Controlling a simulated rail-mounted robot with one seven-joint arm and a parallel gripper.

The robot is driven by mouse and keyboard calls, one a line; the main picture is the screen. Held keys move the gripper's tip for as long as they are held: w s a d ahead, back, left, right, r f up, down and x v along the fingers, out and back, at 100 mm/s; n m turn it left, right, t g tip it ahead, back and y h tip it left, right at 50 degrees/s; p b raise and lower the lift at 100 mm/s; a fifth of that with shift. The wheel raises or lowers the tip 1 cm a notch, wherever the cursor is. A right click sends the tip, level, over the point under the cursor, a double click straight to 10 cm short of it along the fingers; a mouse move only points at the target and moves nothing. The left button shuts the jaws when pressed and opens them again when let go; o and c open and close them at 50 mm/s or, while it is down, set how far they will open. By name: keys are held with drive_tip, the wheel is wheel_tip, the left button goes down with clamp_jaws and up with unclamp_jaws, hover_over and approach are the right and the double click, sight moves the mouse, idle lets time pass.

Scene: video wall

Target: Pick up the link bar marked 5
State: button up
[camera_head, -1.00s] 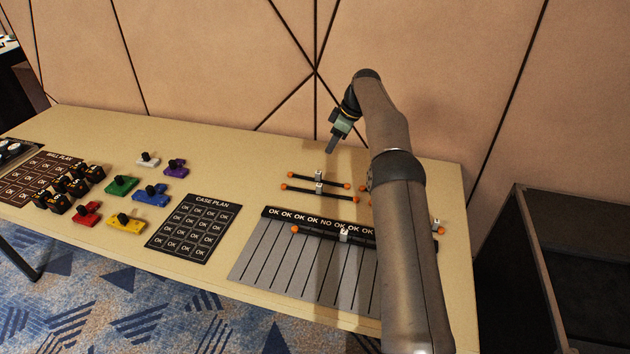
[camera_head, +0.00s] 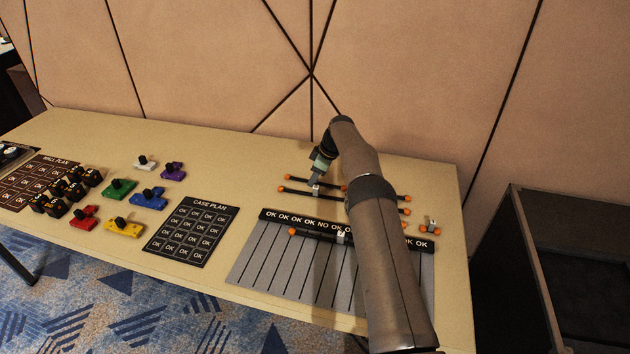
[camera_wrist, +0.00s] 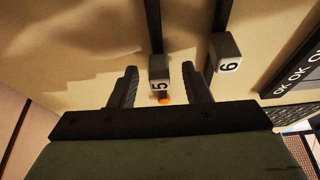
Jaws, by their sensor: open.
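The link bar marked 5 (camera_wrist: 159,66) is a thin dark bar with a grey number block and an orange end. In the wrist view it lies between the two spread fingers of my gripper (camera_wrist: 158,75), with no visible grip on it. In the head view my gripper (camera_head: 314,182) points down over the back bars; the far bar (camera_head: 299,179) shows its left end, its block hidden behind the gripper. The bar marked 6 (camera_wrist: 227,56) lies parallel, just right of the right finger; it also shows in the head view (camera_head: 296,191).
A grey striped board (camera_head: 270,255) with an OK/NO header lies in front, a bar (camera_head: 318,236) on it. A small block (camera_head: 431,226) stands at right. The CASE PLAN card (camera_head: 190,230) and coloured pieces (camera_head: 150,198) lie left. My arm hides part of the board.

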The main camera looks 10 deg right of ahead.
drive_tip(key=shift+w+f, duration=0.1)
drive_tip(key=shift+f, duration=0.1)
clamp_jaws()
drive_tip(key=shift+r, duration=0.1)
